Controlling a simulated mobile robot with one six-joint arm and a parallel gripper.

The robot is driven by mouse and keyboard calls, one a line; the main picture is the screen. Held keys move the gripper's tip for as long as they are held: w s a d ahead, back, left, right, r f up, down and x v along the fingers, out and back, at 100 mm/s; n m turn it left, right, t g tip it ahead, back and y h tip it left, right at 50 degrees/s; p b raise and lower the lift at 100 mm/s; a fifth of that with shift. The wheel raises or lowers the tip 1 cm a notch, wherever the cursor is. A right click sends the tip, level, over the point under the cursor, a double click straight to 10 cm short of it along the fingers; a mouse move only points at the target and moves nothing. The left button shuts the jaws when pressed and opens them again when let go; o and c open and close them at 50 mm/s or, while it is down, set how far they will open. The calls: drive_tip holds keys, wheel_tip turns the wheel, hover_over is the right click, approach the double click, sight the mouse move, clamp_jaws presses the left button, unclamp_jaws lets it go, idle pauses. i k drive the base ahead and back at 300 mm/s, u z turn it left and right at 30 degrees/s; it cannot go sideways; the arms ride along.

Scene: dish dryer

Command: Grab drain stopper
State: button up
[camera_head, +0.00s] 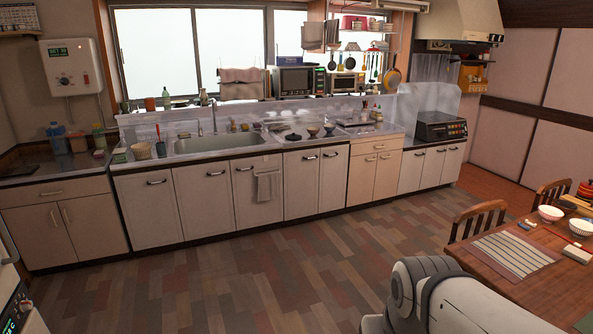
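I cannot make out a drain stopper in this view. The sink (215,144) is set into the long counter under the window, with a faucet (214,118) at its back edge. The inside bottom of the sink is mostly hidden by the viewing angle. Small items, too small to identify, lie on the counter near the sink. My gripper is not in view; only a pale grey part of my own body shows at the bottom right.
Bowls (313,132) sit on the counter right of the sink. A towel (267,185) hangs on a cabinet door. A wooden table (545,283) with chairs (478,219) stands at the right. The floor (240,275) before the counter is clear.

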sight(294, 136)
drive_tip(key=z, duration=0.25)
drive_tip(key=i, duration=3.5)
drive_tip(key=u, duration=0.4)
drive_tip(key=i, duration=1.65)
drive_tip(key=u, duration=0.35)
drive_tip(key=i, duration=1.15)
drive_tip(key=u, duration=0.25)
